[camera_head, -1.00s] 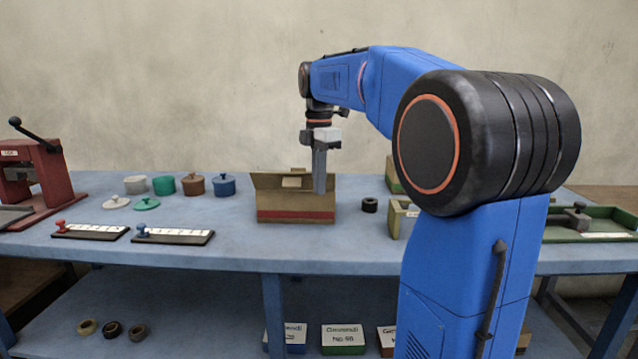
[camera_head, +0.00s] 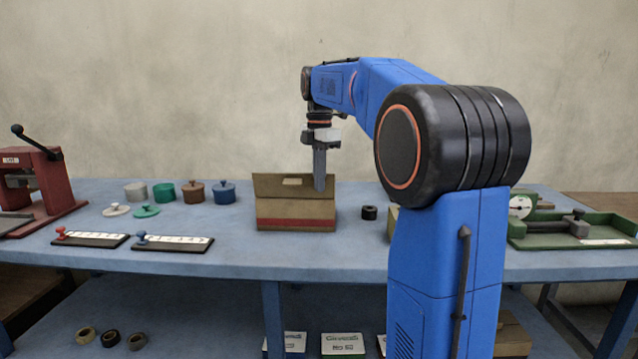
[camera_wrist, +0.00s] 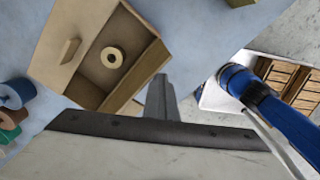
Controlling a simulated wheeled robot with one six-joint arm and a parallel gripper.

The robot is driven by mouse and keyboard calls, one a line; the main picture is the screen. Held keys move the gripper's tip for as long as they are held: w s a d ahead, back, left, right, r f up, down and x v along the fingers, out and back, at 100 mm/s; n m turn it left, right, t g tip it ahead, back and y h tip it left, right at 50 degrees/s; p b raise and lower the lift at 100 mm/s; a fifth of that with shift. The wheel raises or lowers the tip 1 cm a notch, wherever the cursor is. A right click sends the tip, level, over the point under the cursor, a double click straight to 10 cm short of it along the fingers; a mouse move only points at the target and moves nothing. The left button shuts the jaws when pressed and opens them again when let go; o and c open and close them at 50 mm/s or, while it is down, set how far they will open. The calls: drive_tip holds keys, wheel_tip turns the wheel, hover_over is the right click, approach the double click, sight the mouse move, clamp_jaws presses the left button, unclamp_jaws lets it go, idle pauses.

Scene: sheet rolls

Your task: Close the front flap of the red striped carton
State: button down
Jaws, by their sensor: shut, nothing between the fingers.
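The red striped carton (camera_head: 296,212) stands on the blue bench, its red stripe low on the side facing me. A broad flap (camera_head: 270,184) with a pale patch stands up at its back. In the wrist view the carton (camera_wrist: 140,72) is open at the top and a tan ring (camera_wrist: 112,57) lies inside. I cannot tell clearly how the front flap lies. My gripper (camera_head: 319,187) points straight down, shut and empty, over the carton's right part. In the wrist view its fingers (camera_wrist: 161,95) are close by the carton's near edge; contact is unclear.
A red lever press (camera_head: 38,180) stands far left, and a green tray (camera_head: 570,231) far right.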

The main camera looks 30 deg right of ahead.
drive_tip(key=shift+w+d+f, duration=0.2)
drive_tip(key=shift+w+d, duration=0.35)
drive_tip(key=shift+w, duration=0.2)
drive_tip(key=shift+w+d+f, duration=0.2)
drive_tip(key=shift+w+d, duration=0.3)
drive_tip(key=shift+w, duration=0.2)
drive_tip(key=shift+w+d+r, duration=0.15)
drive_tip(key=shift+w+d, duration=0.45)
drive_tip(key=shift+w, duration=0.35)
drive_tip(key=shift+w+d+r, duration=0.15)
drive_tip(key=shift+w+d, duration=0.45)
drive_tip(key=shift+w, duration=0.35)
drive_tip(key=shift+r, duration=0.15)
wheel_tip(320, 180, up, 9)
drive_tip(key=shift+s, duration=0.1)
